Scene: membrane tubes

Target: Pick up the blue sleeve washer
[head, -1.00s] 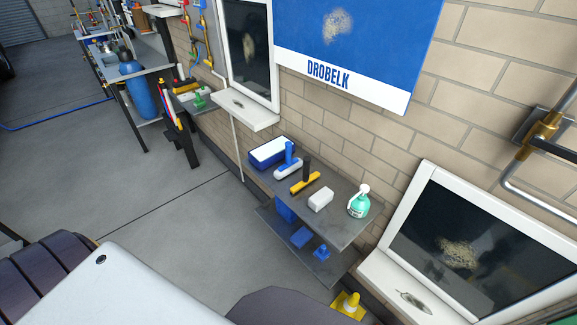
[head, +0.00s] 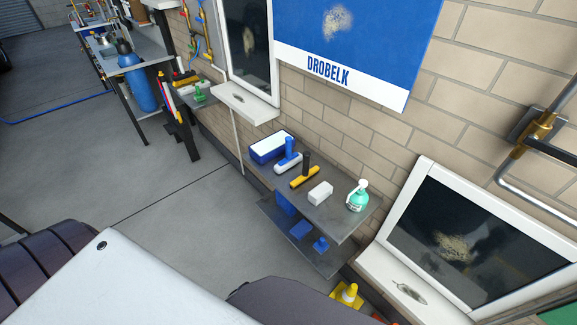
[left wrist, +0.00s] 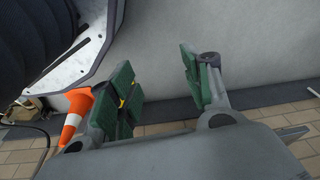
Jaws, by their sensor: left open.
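The blue sleeve washer (head: 287,161), a T-shaped tool with a blue handle and a white and blue sleeve, lies on the upper grey shelf (head: 335,226) against the brick wall in the head view. It sits between a blue tray and a yellow squeegee. My left gripper (left wrist: 158,85) shows in the left wrist view with its green-padded fingers wide apart and nothing between them. The washer is not in that view. Neither gripper shows in the head view, so their distance from the washer cannot be told.
The blue tray (head: 270,148), yellow squeegee (head: 303,179), white block (head: 320,192) and green spray bottle (head: 357,197) share the shelf. Blue items (head: 301,230) sit below. A yellow cone (head: 348,293) stands on the floor. An orange cone (left wrist: 73,115) is near my left gripper. Open floor lies left.

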